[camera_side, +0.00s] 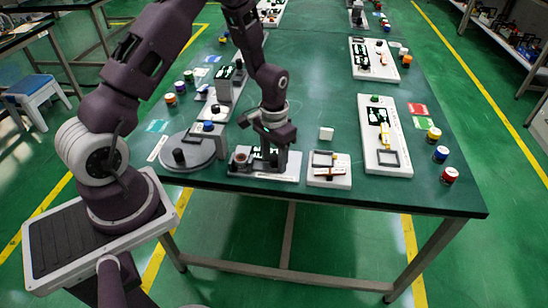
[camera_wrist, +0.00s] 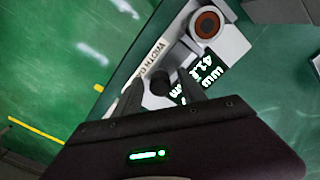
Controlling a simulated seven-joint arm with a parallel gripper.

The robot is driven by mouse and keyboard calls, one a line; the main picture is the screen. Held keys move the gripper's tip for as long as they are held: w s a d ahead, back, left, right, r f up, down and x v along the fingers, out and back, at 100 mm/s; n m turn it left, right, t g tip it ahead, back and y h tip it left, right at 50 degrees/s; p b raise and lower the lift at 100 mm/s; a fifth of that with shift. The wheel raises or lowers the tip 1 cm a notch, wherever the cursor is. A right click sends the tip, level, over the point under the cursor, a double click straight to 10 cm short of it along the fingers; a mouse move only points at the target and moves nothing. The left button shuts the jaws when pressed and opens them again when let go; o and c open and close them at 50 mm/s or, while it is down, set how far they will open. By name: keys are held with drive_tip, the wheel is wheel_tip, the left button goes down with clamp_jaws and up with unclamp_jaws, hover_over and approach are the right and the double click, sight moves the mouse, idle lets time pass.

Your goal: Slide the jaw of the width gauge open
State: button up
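The width gauge (camera_side: 288,170) is a light plate near the front edge of the green table. In the wrist view its plate (camera_wrist: 232,42) carries a printed label, a round brown-and-grey part (camera_wrist: 207,24) and a black display (camera_wrist: 205,72) with white digits that seem to begin with 41. A dark round knob (camera_wrist: 160,83) stands on it. My gripper (camera_side: 266,155) points down over the gauge. In the wrist view its two dark fingers (camera_wrist: 160,88) are apart, one either side of the knob, seemingly with gaps. The fingers and gripper body hide part of the gauge and display.
A small white device with a dark frame (camera_side: 329,170) stands close to the right. A longer white panel (camera_side: 387,140) lies beyond it. A grey round turntable (camera_side: 190,153) is to the left. Coloured jars stand at the right edge.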

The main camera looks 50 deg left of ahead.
clamp_jaws()
idle(1.3)
